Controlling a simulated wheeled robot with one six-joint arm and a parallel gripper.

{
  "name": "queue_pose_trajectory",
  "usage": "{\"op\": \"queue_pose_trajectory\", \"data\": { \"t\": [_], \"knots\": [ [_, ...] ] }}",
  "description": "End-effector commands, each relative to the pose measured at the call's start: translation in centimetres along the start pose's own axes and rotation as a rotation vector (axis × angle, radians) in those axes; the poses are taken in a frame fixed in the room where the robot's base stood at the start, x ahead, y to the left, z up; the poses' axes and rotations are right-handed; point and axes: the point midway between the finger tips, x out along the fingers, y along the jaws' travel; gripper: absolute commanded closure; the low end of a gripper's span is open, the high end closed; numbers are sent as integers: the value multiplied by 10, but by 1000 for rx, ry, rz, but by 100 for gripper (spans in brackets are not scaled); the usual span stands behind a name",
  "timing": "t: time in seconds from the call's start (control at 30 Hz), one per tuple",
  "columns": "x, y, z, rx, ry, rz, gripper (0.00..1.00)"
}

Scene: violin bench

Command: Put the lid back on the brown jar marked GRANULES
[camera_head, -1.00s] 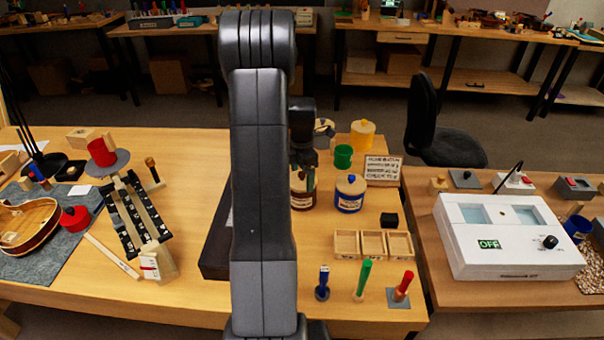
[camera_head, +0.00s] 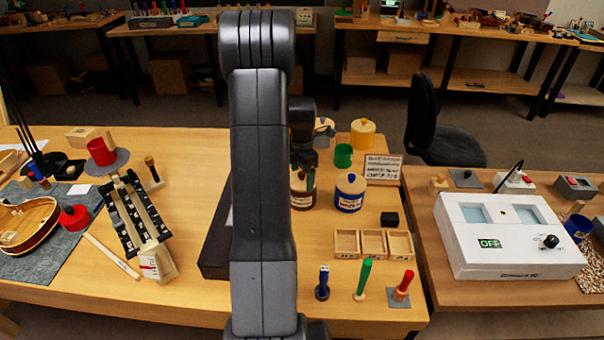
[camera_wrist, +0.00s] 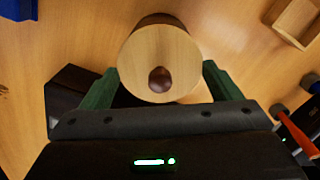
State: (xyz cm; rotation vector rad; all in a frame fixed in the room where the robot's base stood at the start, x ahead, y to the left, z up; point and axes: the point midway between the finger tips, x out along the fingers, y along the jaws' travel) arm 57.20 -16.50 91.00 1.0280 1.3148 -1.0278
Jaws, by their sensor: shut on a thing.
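The brown jar (camera_head: 303,199) stands on the bench right of my arm in the head view, partly hidden by the arm; its label is too small to read. My gripper (camera_wrist: 161,66) is above it, its green fingers at either side of a round, pale wooden lid (camera_wrist: 150,42) with a dark brown knob. The gripper is shut on this lid. A dark brown edge shows past the lid's far side in the wrist view, over the jar. I cannot tell whether the lid rests on the rim.
A blue jar (camera_head: 350,196) with a pale lid stands close on the right. A green cup (camera_head: 343,156) and yellow container (camera_head: 362,135) are behind. Wooden trays (camera_head: 346,243), a small black block (camera_head: 389,219) and upright tools (camera_head: 365,280) stand in front right.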

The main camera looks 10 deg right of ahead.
Motion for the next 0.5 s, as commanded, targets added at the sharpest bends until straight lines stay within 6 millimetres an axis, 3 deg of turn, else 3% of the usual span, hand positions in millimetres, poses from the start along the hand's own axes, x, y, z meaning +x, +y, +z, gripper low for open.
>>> {"op": "queue_pose_trajectory", "data": {
  "t": [0.27, 0.3, 0.37, 0.5],
  "knots": [
    [0, 0, 0, 0, 0, 0, 38],
    [0, 0, 0, 0, 0, 0, 12],
    [0, 0, 0, 0, 0, 0, 0],
    [0, 0, 0, 0, 0, 0, 0]
  ]
}}
